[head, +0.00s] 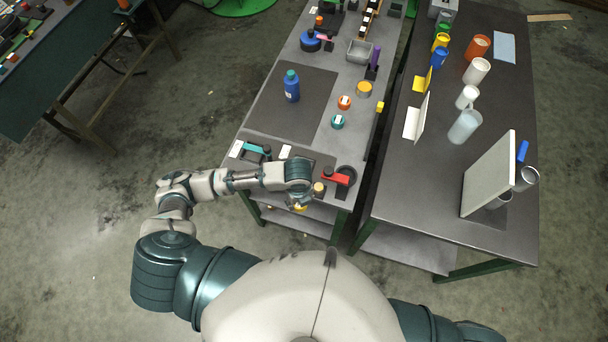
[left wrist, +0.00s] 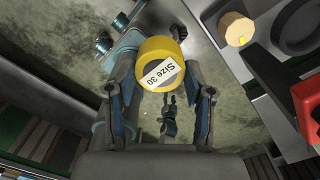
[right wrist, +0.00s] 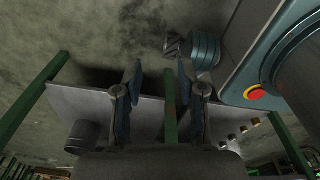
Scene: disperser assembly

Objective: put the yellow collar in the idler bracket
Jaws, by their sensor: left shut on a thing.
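The yellow collar (left wrist: 168,48), a ring with a white "Size 30" label, sits between the fingertips of my left gripper (left wrist: 162,76). The gripper is shut on it and holds it off the table, over the floor. In the head view, part of the collar (head: 301,207) shows below my left gripper (head: 299,198), at the table's front edge. I cannot tell for certain which part is the idler bracket. A red-topped fixture (head: 337,179) and a teal-topped fixture (head: 256,149) stand near this edge. My right gripper (right wrist: 160,85) is open and empty, away from the tables.
A blue bottle (head: 291,88) stands on the dark mat (head: 302,120) farther back. The right table (head: 420,190) carries cups and a leaning grey panel (head: 490,172).

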